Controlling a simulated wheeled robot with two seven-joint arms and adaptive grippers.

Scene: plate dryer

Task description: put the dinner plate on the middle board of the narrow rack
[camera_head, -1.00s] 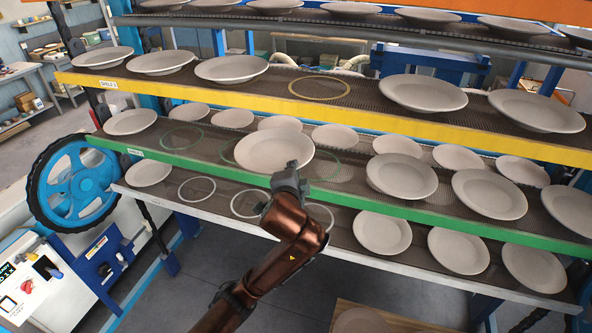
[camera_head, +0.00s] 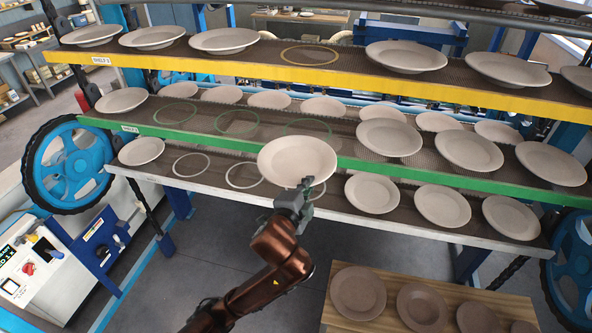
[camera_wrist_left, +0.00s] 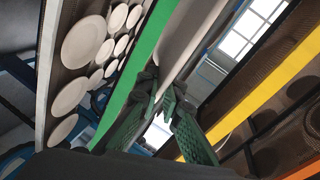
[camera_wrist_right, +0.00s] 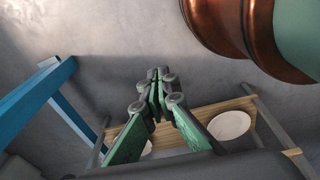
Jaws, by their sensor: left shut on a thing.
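My left gripper (camera_head: 303,190) is shut on the near rim of a pale dinner plate (camera_head: 297,160), which it holds in front of the green-edged board (camera_head: 225,146). The plate overlaps that edge in the head view; I cannot tell the gap. In the left wrist view the plate (camera_wrist_left: 182,35) shows nearly edge-on between the fingers. The rack also has a yellow-edged board (camera_head: 230,69) above and a white-edged board (camera_head: 260,202) below. Green rings (camera_head: 237,122) mark empty spots on the green-edged board. My right gripper (camera_wrist_right: 160,85) is shut and empty, outside the head view.
Several pale plates stand on all boards, including one (camera_head: 389,137) right of the held plate. A wooden stand (camera_head: 345,318) with brown plates (camera_head: 358,291) is at lower right. Blue wheels (camera_head: 68,164) flank the rack.

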